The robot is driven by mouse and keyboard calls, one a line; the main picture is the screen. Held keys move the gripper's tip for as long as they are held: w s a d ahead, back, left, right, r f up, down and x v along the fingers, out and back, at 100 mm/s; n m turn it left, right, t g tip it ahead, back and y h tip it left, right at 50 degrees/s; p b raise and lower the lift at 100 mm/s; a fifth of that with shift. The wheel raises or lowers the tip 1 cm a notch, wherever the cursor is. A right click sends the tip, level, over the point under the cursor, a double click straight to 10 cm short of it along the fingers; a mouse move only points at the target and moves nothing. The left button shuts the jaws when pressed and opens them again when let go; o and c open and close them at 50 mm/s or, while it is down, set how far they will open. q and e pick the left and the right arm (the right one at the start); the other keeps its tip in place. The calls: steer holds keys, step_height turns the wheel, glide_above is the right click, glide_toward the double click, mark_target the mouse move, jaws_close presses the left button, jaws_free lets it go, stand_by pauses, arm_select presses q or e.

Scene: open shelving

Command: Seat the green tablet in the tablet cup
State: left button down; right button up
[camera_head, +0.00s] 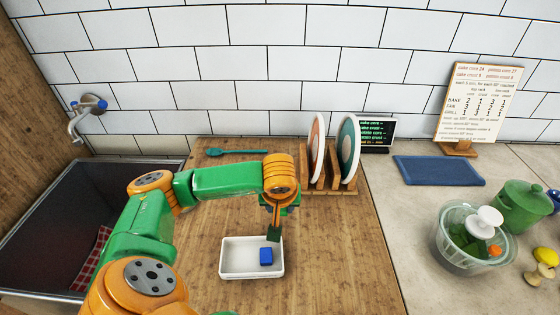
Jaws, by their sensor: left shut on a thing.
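My left gripper (274,231) points down over the back right part of a small white tray (226,270). It is shut on a small dark green thing, which looks like the green tablet; the fingers hide most of it, so its tilt is unclear. A blue tablet (266,256) lies in the tray, just below and in front of the gripper. I cannot make out a tablet cup in this view. My right gripper is not in view.
A wooden rack (330,193) holding upright plates stands behind right of the gripper. A teal utensil (237,152) lies at the back. A sink (75,225) opens at left. A salad spinner (467,240) and green pot (523,207) stand at right. The wood right of the tray is clear.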

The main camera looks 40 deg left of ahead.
arm_select(q)
steer(key=f+b, duration=0.3)
steer(key=f, duration=0.1)
steer(key=shift+w+a+f, duration=0.1)
steer(key=shift+w+a, duration=0.05)
steer(key=shift+w, duration=0.1)
steer(key=shift+r+p, duration=0.3)
steer(key=shift+f, duration=0.1)
steer(key=c, duration=0.8)
jaws_free()
steer(key=shift+f, duration=0.1)
steer(key=shift+c, duration=0.2)
steer(key=o, duration=0.5)
steer(key=shift+c, duration=0.2)
